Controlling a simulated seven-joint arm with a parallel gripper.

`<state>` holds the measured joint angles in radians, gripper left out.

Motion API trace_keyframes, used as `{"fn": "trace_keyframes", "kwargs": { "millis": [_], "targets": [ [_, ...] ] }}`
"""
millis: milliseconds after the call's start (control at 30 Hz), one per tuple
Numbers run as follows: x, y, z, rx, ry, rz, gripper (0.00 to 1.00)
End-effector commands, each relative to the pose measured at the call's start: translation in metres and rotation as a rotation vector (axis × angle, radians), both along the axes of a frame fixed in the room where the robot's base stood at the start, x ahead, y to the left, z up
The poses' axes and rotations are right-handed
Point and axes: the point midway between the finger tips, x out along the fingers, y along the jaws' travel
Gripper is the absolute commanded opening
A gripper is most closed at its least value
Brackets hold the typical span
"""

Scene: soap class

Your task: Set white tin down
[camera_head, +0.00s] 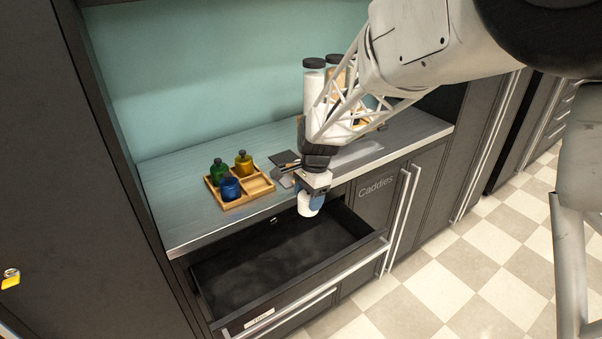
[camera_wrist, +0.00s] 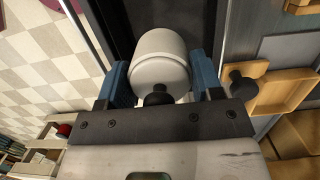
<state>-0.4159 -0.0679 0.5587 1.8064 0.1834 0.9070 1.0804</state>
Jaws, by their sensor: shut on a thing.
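My gripper (camera_head: 314,198) is shut on a white tin (camera_head: 305,208), with the tin between its blue fingers. The tin hangs in the air over the back right part of an open black drawer (camera_head: 262,268), near the counter's front edge. In the wrist view the white tin (camera_wrist: 160,60) fills the space between the fingers of my gripper (camera_wrist: 162,82), with a dark knob in front of its lower part. The visible floor of the drawer is bare. The drawer's front carries a small label that I cannot read clearly.
A wooden caddy (camera_head: 262,191) on the counter (camera_head: 185,215) holds green, yellow and blue bottles. Tall dark-lidded containers (camera_head: 314,85) stand behind my arm. A door marked "Caddies" (camera_head: 376,187) is right of the drawer. The drawer's left and middle are free.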

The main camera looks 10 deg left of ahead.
Motion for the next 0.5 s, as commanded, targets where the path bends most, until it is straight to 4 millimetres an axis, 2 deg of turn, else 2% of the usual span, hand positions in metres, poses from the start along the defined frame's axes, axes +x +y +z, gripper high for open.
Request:
{"fn": "trace_keyframes", "kwargs": {
  "millis": [33,200,333,500],
  "targets": [
    [0.007,-0.002,0.015,0.001,-0.004,-0.002,0.31],
    [0.019,-0.008,0.046,-0.002,-0.002,-0.002,0.31],
    [0.023,-0.01,0.057,-0.004,-0.002,-0.002,0.31],
    [0.024,-0.011,0.06,-0.004,-0.001,-0.002,0.31]
  ]
}}
